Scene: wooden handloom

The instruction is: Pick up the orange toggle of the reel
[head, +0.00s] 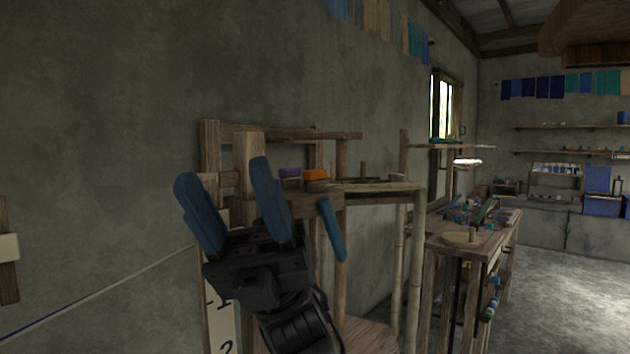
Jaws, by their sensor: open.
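The orange toggle (315,174) is a small block on the wooden reel stand (375,186), at the middle of the head view. The gripper hides part of the wooden frame. A blue bar (332,230) hangs at a slant below the orange toggle; I cannot tell what it belongs to.
Wooden posts (343,255) and rails surround the toggle. A pale cord (110,282) runs along the wall at lower left. A worktable (468,240) with small items stands to the right. Open floor (560,290) lies at lower right.

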